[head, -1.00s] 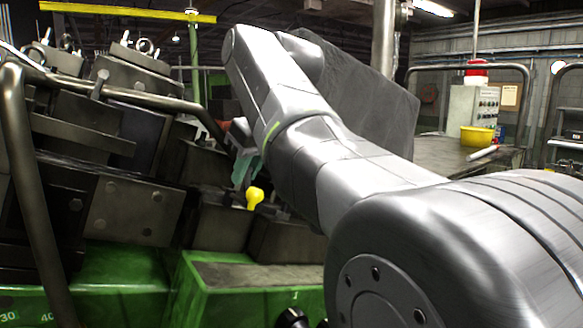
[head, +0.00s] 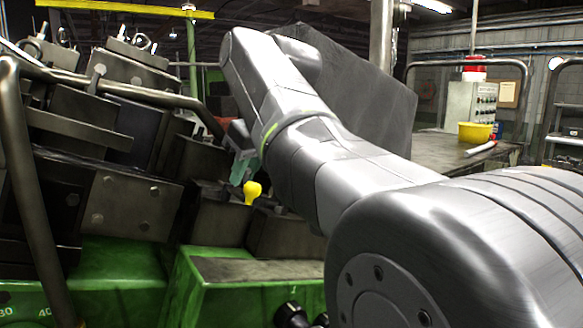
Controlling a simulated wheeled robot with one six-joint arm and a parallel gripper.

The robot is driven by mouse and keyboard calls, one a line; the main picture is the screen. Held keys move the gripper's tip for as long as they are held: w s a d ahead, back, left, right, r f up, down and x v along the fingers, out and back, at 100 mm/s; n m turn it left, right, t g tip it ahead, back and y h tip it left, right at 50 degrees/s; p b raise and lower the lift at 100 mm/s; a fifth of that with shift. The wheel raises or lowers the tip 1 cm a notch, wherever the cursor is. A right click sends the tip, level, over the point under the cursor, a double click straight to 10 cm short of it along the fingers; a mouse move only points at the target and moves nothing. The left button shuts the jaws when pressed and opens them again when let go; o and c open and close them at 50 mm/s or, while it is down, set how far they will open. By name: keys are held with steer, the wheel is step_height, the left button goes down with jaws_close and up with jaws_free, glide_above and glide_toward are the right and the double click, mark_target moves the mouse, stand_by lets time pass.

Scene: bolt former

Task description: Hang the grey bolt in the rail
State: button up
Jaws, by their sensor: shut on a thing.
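My gripper (head: 243,174), with teal fingers, points down at the right end of the dark former machine (head: 135,205). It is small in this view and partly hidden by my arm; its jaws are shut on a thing. No grey bolt can be clearly made out at the fingers. A yellow knob-shaped piece (head: 252,192), round on top and narrower below, shows just below and right of the fingertips. I cannot tell whether it touches them. The rail cannot be told apart from the dark blocks (head: 222,218) below the gripper.
A bent metal tube (head: 150,98) crosses in front of the machine's upper blocks. A green housing (head: 250,300) with a flat dark top stands below the gripper.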

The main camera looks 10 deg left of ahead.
steer(key=shift+f, duration=0.6)
stand_by(0.7)
steer(key=o, duration=0.9)
steer(key=shift+d, duration=0.15)
steer(key=o, duration=0.4)
steer(key=shift+f, duration=0.2)
